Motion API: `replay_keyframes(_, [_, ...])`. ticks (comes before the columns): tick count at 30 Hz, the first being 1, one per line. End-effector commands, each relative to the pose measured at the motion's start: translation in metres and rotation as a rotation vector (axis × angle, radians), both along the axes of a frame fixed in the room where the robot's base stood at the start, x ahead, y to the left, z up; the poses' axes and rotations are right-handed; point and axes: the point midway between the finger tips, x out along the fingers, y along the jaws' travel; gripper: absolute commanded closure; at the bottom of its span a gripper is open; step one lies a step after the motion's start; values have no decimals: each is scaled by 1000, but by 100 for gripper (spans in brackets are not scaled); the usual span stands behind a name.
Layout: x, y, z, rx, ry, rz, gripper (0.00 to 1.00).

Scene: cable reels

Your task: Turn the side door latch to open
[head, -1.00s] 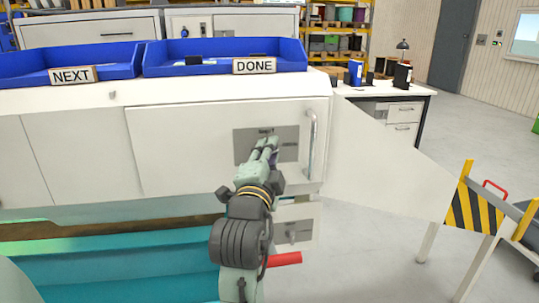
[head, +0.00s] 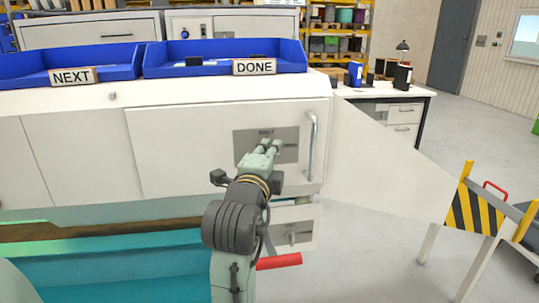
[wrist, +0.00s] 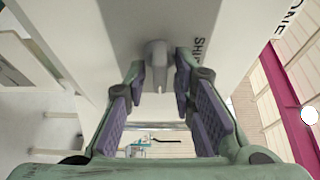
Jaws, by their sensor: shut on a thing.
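The side door (head: 185,150) is a wide white panel on the front of the white cabinet and looks closed. A grey latch plate (head: 288,134) sits near its right end. The latch itself is hidden behind my gripper (head: 270,146) in the head view. In the wrist view the latch (wrist: 155,50) is a small grey knob-like lever standing out from the plate. The purple-padded fingers of my gripper (wrist: 160,72) are on both sides of it and shut on it. Dark lettering, partly cut off, shows on the plate beside the right finger.
A vertical bar handle (head: 312,145) stands right of the plate. A smaller drawer front (head: 293,232) with its own knob is below. Blue trays marked NEXT (head: 72,77) and DONE (head: 254,67) stand on top. A striped barrier (head: 475,212) is at the right.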

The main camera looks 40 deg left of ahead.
Motion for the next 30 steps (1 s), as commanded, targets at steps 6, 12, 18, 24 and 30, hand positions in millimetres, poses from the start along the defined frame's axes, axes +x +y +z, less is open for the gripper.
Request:
replay_keyframes(6, [-1,1,0,0,1,3,74])
replay_keyframes(12, [0,1,0,0,0,2,70])
replay_keyframes(18, [-3,-1,0,0,-1,2,70])
replay_keyframes(24, [-28,-13,0,2,-1,3,70])
replay_keyframes(30, [-56,-27,1,1,-1,4,70])
